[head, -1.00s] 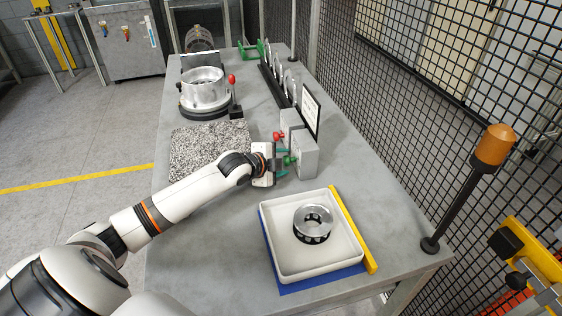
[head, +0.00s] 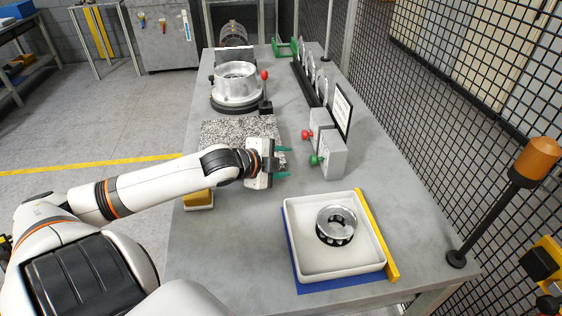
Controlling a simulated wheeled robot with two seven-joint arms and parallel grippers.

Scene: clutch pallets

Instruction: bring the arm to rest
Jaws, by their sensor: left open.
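My left arm reaches in from the left over the grey table (head: 225,250). Its gripper (head: 284,163) is open, with green fingertips pointing right and nothing between them. It hangs near the front right corner of the speckled stone plate (head: 232,130). A gap separates the fingertips from the grey box with the green button (head: 330,158) and the box with the red button (head: 318,122) to their right. My right gripper is not in view.
A white tray (head: 292,235) holding a bearing ring (head: 336,224) sits on a blue mat beside a yellow bar (head: 376,235). A metal housing (head: 237,85) stands farther back. An orange beacon on a post (head: 536,158) stands at the right, before mesh fencing. A yellow block (head: 197,198) sits under my arm.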

